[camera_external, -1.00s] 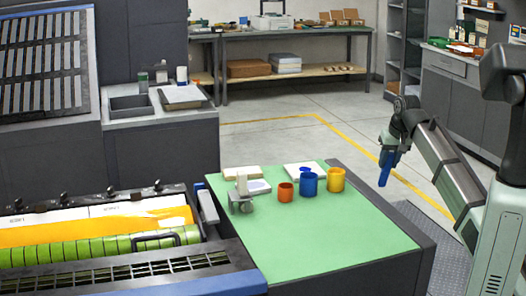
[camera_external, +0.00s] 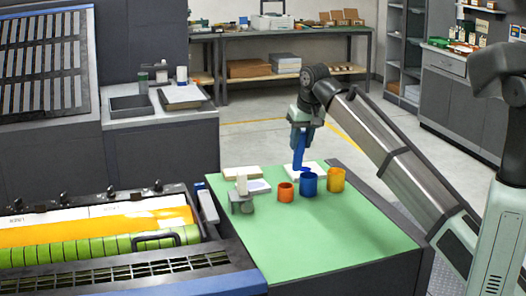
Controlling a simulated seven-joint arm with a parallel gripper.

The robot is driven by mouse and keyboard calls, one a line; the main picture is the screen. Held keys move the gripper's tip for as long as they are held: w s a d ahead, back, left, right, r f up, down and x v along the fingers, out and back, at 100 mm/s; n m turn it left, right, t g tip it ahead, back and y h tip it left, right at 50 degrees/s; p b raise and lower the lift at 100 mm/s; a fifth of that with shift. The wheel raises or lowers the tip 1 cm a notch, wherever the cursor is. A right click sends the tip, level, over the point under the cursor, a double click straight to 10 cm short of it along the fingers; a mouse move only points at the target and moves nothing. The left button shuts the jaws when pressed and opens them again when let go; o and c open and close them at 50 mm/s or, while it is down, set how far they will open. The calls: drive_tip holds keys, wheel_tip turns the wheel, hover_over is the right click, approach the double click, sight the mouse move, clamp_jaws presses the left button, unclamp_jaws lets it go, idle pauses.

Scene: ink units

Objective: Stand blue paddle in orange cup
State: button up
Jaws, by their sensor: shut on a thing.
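The blue paddle (camera_external: 299,150) hangs upright below my gripper (camera_external: 301,128), which is shut on its upper part. The paddle's lower end is over the white slab behind the cups, where it overlaps a blue patch (camera_external: 305,169); I cannot tell whether they touch. The orange cup (camera_external: 286,193) stands on the green table top, in front and slightly left of the paddle. The cup's inside is barely visible.
A blue cup (camera_external: 308,185) stands just right of the orange cup, with a yellow cup (camera_external: 336,181) beyond it. A grey device (camera_external: 242,204) stands to the left. The green table top (camera_external: 325,232) is clear in front.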

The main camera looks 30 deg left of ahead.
wheel_tip(320, 180, down, 7)
drive_tip(key=s+a, duration=0.2)
drive_tip(key=shift+a, duration=0.3)
idle(0.8)
drive_tip(key=shift+s, duration=0.1)
drive_tip(key=o, duration=1.1)
drive_tip(key=v, duration=1.3)
drive_tip(key=shift+r, duration=0.4)
